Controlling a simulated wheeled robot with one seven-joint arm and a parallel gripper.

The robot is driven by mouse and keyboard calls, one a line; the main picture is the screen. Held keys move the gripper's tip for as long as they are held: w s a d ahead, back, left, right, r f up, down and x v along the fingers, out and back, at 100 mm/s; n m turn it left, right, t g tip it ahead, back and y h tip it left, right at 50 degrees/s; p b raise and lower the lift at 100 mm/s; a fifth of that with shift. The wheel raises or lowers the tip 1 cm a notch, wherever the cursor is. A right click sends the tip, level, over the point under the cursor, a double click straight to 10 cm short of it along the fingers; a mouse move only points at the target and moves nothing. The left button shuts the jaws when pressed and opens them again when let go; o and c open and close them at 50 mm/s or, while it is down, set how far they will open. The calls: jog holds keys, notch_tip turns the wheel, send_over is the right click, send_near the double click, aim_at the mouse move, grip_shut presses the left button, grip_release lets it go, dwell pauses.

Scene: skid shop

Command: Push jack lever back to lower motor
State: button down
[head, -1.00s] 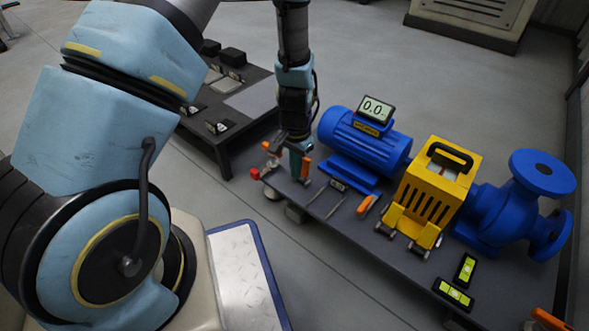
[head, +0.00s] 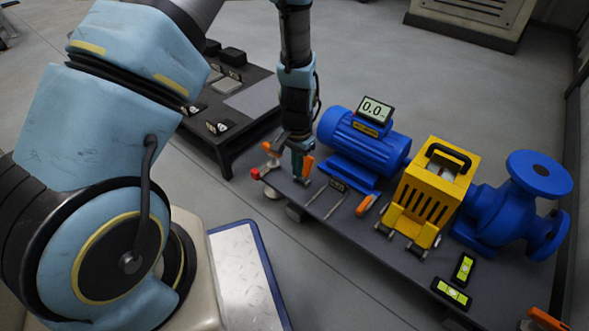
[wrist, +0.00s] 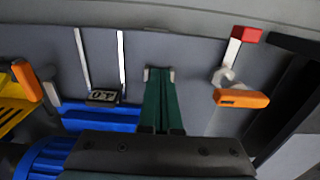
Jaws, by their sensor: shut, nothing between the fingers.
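The blue motor (head: 365,140) sits on the dark skid, with a display (head: 375,110) reading 0.0 on top. My gripper (head: 297,166) is low over the skid, left of the motor. Its green fingers are shut and empty in the wrist view (wrist: 160,102). An orange lever-like piece (head: 308,165) is close against the fingers on the motor side; whether they touch I cannot tell. Another orange handle (head: 268,147) stands left of the gripper, and it shows right of the fingers in the wrist view (wrist: 241,98). Small grey parts (wrist: 158,74) show at the fingertips.
A red-tipped grey bar (wrist: 240,45) is at the skid's left end. Right of the motor stand a yellow guard (head: 430,195) and a blue pump (head: 510,210). Another orange handle (head: 367,204) lies in front. A dark table (head: 240,110) is behind; the floor between is clear.

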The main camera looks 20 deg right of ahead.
jog(key=shift+s+a, duration=0.15)
jog(key=shift+a, duration=0.15)
notch_tip(320, 180, up, 7)
jog(key=p, duration=0.7)
